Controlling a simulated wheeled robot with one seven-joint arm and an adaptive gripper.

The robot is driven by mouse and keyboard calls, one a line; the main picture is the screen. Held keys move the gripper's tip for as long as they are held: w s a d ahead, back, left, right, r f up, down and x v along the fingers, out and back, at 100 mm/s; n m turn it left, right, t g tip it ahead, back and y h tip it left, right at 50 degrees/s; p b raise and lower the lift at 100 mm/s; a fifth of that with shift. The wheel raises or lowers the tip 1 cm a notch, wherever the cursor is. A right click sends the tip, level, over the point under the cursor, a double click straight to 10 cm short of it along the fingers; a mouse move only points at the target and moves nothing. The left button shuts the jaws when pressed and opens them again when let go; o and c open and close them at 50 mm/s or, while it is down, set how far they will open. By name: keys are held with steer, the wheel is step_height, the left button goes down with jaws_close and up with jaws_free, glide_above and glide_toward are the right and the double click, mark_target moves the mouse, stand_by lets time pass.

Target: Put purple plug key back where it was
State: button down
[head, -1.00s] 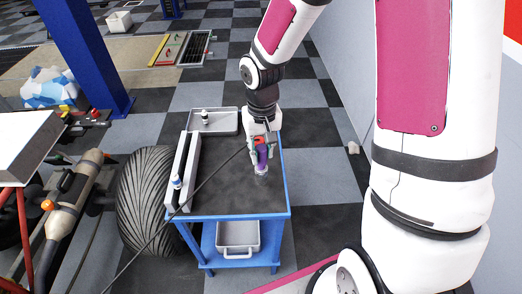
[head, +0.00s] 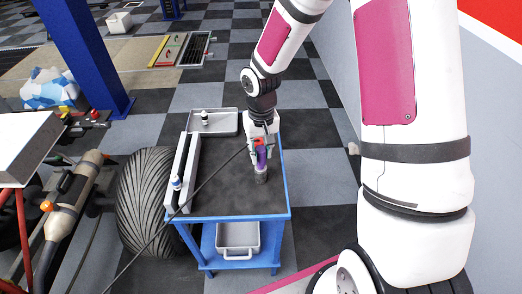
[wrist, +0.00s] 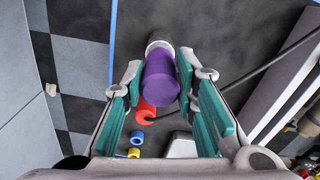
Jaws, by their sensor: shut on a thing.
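The purple plug key (head: 261,158) is a purple cylinder with a grey lower end, seen over the right part of the cart top (head: 225,190). In the wrist view the purple plug key (wrist: 162,88) lies between the two fingers, with its pale grey end pointing away. My gripper (head: 259,152) is shut on it, and the green finger pads show on both sides in the wrist view (wrist: 162,85). The key looks near upright in the head view. I cannot tell whether its lower end touches the cart top.
A red piece (wrist: 146,110) and small blue and yellow rings (wrist: 134,146) show beyond the gripper. A grey tray (head: 213,122) is at the cart's back. A pale rail (head: 182,170) runs along its left side. A thin dark rod crosses the view. The cart's front is clear.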

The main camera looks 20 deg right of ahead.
steer(key=c, duration=1.3)
jaws_free()
step_height(320, 180, up, 12)
steer(key=s+r+t+h, duration=0.1)
steer(key=s+r+t, duration=0.1)
steer(key=s+r, duration=1)
steer(key=s, duration=0.3)
steer(key=s+r+t, duration=0.1)
steer(key=s+r, duration=0.1)
steer(key=s, duration=0.3)
steer(key=s+r+n+t+y+p, duration=0.1)
steer(key=s, duration=0.4)
steer(key=shift+d+r, duration=0.15)
steer(key=shift+r, duration=0.2)
steer(key=shift+w, duration=0.1)
